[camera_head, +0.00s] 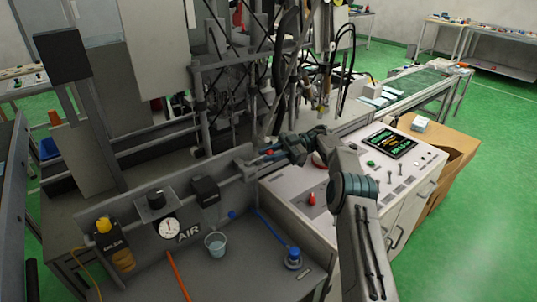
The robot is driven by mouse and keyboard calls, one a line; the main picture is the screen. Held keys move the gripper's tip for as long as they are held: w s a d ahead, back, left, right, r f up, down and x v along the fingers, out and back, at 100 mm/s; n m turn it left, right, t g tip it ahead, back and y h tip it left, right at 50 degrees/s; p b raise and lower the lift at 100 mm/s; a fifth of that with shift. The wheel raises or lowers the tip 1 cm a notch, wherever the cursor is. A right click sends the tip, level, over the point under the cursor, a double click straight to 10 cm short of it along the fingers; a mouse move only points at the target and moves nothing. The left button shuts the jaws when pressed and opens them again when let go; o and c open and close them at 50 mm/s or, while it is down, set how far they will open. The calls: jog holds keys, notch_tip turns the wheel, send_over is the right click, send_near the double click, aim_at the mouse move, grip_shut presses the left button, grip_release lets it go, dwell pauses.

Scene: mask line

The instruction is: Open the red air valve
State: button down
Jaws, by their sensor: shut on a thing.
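My arm comes in from the lower right, and my gripper (272,158) is at the end of the grey air pipe above the front panel. A small red piece, the red air valve (268,152), shows right at the fingers. My gripper is shut on it. The fingers and the dark wrist cover most of the valve, so the handle's angle cannot be told. The pressure gauge (169,228) and the AIR label (188,233) are on the panel to the left of the valve.
Right of the valve is a white control cabinet with a red knob (312,198) and a lit screen (391,142). A yellow-topped oiler (104,226), a clear cup (215,243) and a blue fitting (293,258) stand in front. Machine frames and cables crowd behind.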

jog(key=shift+r, duration=0.1)
jog(key=c, duration=1.3)
grip_release()
jog(key=r, duration=0.4)
jog(key=shift+d+r, duration=0.3)
jog(key=shift+d, duration=0.05)
jog(key=s+d+r, duration=0.3)
jog(key=d+r, duration=0.3)
jog(key=d, duration=0.4)
jog(key=shift+s+d+r, duration=0.2)
